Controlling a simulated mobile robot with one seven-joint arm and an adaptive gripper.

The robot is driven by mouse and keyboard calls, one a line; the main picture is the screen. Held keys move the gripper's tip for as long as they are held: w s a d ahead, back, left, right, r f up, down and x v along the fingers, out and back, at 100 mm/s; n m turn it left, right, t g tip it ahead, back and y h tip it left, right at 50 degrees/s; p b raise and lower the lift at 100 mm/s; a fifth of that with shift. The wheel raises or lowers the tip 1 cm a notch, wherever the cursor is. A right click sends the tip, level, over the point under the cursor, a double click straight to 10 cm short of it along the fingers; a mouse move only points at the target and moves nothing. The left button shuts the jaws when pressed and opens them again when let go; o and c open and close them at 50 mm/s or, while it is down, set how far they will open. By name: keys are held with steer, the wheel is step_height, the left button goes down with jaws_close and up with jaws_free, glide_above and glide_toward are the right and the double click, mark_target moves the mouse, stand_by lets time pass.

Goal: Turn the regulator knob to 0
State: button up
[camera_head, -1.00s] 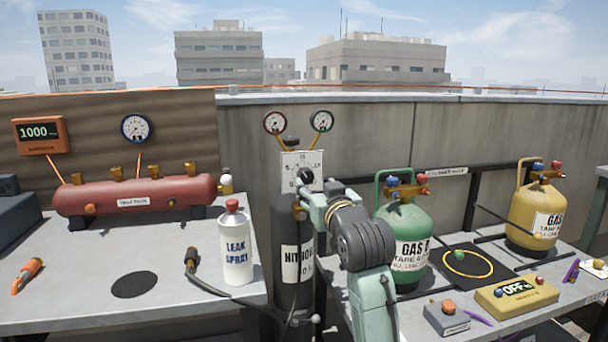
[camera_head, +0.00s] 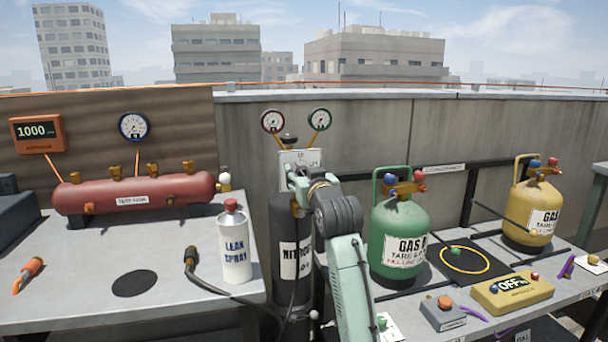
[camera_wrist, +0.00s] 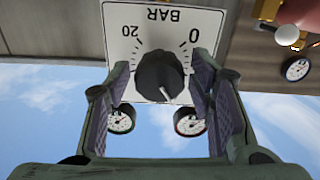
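The black regulator knob (camera_wrist: 160,76) shows in the wrist view, which is upside down. It sits on a white dial plate (camera_wrist: 205,22) marked BAR, with 0 and 20 on either side of it. The knob's white mark points down in that picture, away from the numbers and slightly toward the 0 side. My gripper (camera_wrist: 163,68) is open, with one finger on each side of the knob; I cannot tell whether they touch it. In the head view, the dial plate (camera_head: 300,157) shows above the dark nitrogen cylinder (camera_head: 288,250), and my gripper hides the knob.
Two round gauges (camera_head: 273,121) (camera_head: 320,119) stand above the plate. A green gas bottle (camera_head: 399,225) is close right of my arm. A leak spray can (camera_head: 234,245) and a red tank (camera_head: 135,193) are on the left table (camera_head: 60,270).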

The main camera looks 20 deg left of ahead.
steer(key=c, duration=1)
steer(key=n, duration=1)
steer(key=shift+f, duration=0.1)
steer(key=n, duration=0.5)
steer(key=shift+s+a+f, duration=0.1)
steer(key=n, duration=0.5)
stand_by(0.5)
steer(key=o, duration=1.2)
steer(key=shift+c, duration=0.2)
